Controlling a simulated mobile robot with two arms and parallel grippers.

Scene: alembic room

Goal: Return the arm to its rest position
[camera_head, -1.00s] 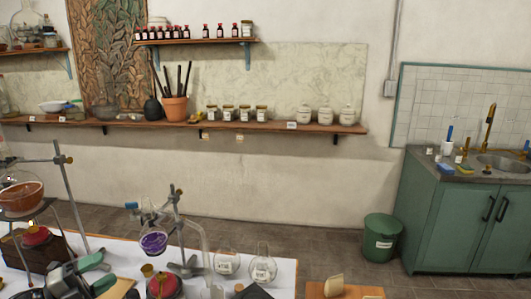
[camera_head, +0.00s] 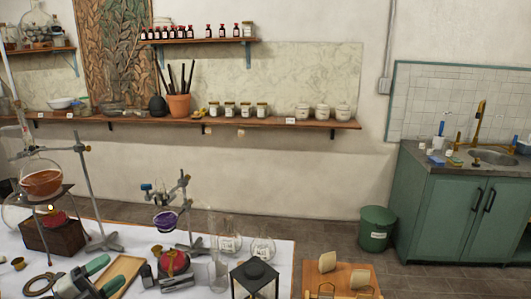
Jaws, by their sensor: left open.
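My left gripper (camera_head: 105,276) shows at the lower left of the head view. Its dark body comes in from the bottom edge, and its two green-padded fingers stand apart with nothing between them. It appears over the white-topped table, near a wooden tray (camera_head: 124,272). I cannot tell its exact height above the table. Most of the left arm is outside the picture. My right gripper is not in view.
A burner stand with an orange-filled flask (camera_head: 42,182) stands at the left. A clamp stand with a purple flask (camera_head: 166,222), a red-topped item (camera_head: 174,262), clear glassware (camera_head: 229,245) and a black lantern (camera_head: 254,282) are nearby. A green bin (camera_head: 376,232) stands on the floor.

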